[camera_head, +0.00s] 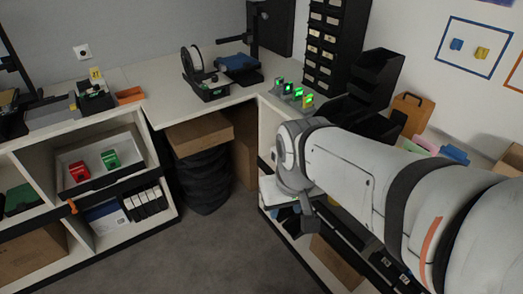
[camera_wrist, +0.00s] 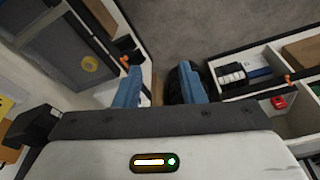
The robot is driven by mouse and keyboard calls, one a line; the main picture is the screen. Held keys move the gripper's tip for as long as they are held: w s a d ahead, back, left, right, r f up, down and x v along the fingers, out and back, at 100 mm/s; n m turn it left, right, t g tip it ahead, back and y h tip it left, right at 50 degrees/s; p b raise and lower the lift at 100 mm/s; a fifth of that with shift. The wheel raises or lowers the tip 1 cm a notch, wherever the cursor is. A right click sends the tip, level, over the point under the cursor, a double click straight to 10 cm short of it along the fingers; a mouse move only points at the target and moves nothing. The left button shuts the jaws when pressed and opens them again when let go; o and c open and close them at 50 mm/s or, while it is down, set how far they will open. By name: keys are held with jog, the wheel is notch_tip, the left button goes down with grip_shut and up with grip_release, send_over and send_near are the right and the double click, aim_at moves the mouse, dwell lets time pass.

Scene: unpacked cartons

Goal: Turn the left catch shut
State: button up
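A small orange catch (camera_head: 72,207) sits on the dark front edge of the left shelf unit in the head view. An orange piece on a dark shelf edge also shows at the right of the wrist view (camera_wrist: 289,78), beside white binders. Another small orange piece (camera_wrist: 124,61) is at the left of the wrist view, on a dark edge close to my left finger; I cannot tell which is the left catch. My gripper (camera_wrist: 160,88) has two blue fingers spread apart with nothing between them. My arm hides the fingers in the head view.
Shelves hold a tray (camera_head: 128,137) with red and green items, and binders (camera_head: 146,204). The grey floor (camera_head: 215,245) is clear. Small devices with green lights (camera_head: 297,93) stand on the counter.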

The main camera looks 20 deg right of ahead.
jog(key=shift+o, duration=0.8)
jog(key=shift+f, duration=0.15)
jog(key=w+d+f+n+g+h+b, duration=0.2)
jog(key=w+d+f+n+h+b, duration=0.25)
jog(key=f, duration=0.45)
jog(key=w+d+f+n+g+h+b, duration=0.1)
jog(key=w+d+f+n+h+b, duration=0.15)
jog(key=w+d+f+b, duration=0.4)
jog(key=w+d+f+n+g+h+b, duration=0.2)
jog(key=w+f+n+h+b, duration=0.15)
jog(key=w+f, duration=0.6)
jog(key=w+a+f+n+t+h+b, duration=0.1)
jog(key=w+f+n+t+h+b, duration=0.2)
jog(key=f, duration=0.7)
jog(key=w+f+n+t+h+b, duration=0.1)
jog(key=w+f+n+t+b, duration=0.15)
jog(key=w+f+n, duration=0.45)
jog(key=w+a+f+n+t+h+b, duration=0.1)
jog(key=f+t+h+b, duration=0.2)
jog(key=f, duration=0.9)
jog(key=b+x, duration=0.1)
jog(key=x, duration=0.7)
jog(key=shift+w, duration=0.25)
jog(key=shift+a+f+n+y, duration=0.15)
jog(key=shift+n+y, duration=0.1)
jog(key=shift+c, duration=0.5)
